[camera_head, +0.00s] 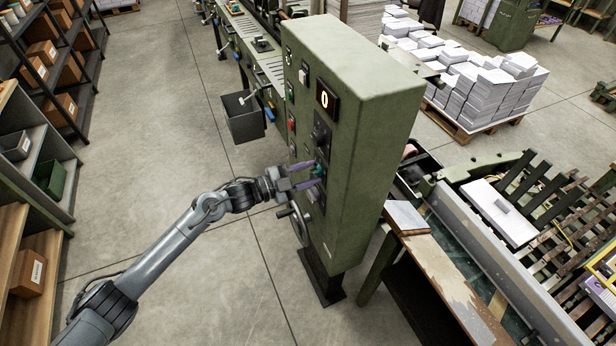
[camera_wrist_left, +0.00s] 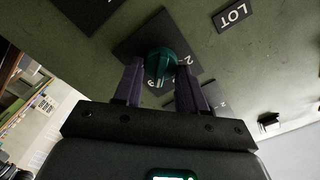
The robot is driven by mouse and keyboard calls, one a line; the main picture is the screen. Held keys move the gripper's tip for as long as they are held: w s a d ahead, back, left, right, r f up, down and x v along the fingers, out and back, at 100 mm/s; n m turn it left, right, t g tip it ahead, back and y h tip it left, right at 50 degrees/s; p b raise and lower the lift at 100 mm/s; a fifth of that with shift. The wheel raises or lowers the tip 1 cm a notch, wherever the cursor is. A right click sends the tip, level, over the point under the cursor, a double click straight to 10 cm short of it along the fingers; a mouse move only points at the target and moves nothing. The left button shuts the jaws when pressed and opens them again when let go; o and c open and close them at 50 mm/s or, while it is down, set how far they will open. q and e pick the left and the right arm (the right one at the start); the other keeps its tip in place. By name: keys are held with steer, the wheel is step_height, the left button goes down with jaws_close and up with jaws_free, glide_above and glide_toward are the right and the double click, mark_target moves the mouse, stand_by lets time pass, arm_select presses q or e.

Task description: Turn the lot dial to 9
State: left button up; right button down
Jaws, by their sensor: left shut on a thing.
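The lot dial (camera_wrist_left: 160,64) is a teal knob on a dark square plate with white numbers, on the green cabinet front; a "LOT" label (camera_wrist_left: 232,14) sits near it in the left wrist view. The dial's setting cannot be read, as my fingers and the knob hide part of the scale. My left gripper (camera_wrist_left: 160,75) has its purple fingers on either side of the knob and is shut on it. In the head view the left gripper (camera_head: 308,175) reaches the cabinet front, with the dial mostly hidden between its fingers. My right gripper is not in view.
The tall green cabinet (camera_head: 365,130) carries a display reading 0 (camera_head: 325,98), red and green buttons, and a handwheel (camera_head: 299,224) just below my gripper. Open floor lies around my arm.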

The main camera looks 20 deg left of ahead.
arm_select(q)
steer(key=shift+f+m+b, duration=0.1)
steer(key=shift+m+b, duration=0.5)
steer(key=shift+m, duration=0.6)
steer(key=o, duration=1)
steer(key=shift+o, duration=0.2)
steer(key=v, duration=1.1)
